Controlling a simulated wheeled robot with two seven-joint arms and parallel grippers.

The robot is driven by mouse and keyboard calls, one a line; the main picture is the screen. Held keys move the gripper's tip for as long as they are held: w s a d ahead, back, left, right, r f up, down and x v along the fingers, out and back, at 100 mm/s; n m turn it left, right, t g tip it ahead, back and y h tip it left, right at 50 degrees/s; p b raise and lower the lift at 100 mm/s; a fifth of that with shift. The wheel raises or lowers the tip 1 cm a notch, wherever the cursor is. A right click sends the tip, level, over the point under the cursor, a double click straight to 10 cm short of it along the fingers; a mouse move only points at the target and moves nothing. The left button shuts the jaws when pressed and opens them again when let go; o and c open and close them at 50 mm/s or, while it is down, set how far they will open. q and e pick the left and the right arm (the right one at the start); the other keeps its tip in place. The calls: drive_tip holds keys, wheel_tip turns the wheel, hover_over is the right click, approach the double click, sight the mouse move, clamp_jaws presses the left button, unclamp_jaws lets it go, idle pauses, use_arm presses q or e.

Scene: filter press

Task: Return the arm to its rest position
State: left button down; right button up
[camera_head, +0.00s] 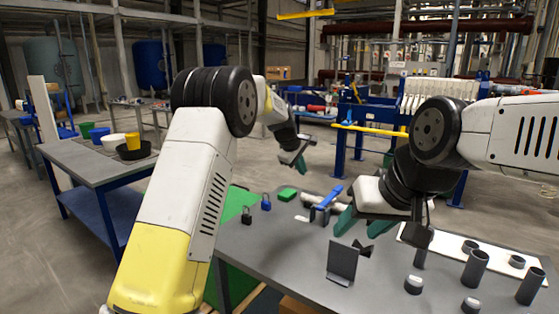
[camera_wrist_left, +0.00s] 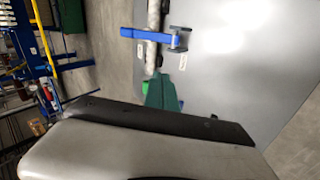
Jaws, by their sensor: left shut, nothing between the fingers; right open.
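My left arm reaches in from the left in the head view, bent at its black elbow joint. Its gripper (camera_head: 299,158) has green fingers, is shut and empty, and hangs in the air beyond the far edge of the grey table (camera_head: 285,262). In the left wrist view the green fingers (camera_wrist_left: 162,95) lie together with nothing between them. My right gripper (camera_head: 362,222) is open and empty, its green fingers spread above the table, close to the blue-handled valve (camera_head: 326,197). The valve's blue handle also shows in the left wrist view (camera_wrist_left: 148,36).
A side table (camera_head: 100,164) with coloured bins is at the left. A blue-framed press (camera_head: 440,95) stands behind. Floor between is clear.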

use_arm(q)
drive_tip(key=s+a+r+m, duration=0.2)
drive_tip(key=s+a+r, duration=0.45)
drive_tip(key=s, duration=0.35)
drive_tip(key=s+a+r+m, duration=0.3)
drive_tip(key=s+a+r, duration=0.2)
drive_tip(key=s+a, duration=0.4)
drive_tip(key=s+a+f+m, duration=0.2)
drive_tip(key=s+a, duration=0.1)
drive_tip(key=s, duration=1)
drive_tip(key=s+a+f+m+y, duration=0.1)
drive_tip(key=s+a+f+m, duration=0.1)
drive_tip(key=s, duration=1)
drive_tip(key=shift+s+a+f+m+t+y, duration=0.3)
drive_tip(key=shift+s+a+m, duration=0.05)
drive_tip(key=shift+a+m, duration=0.35)
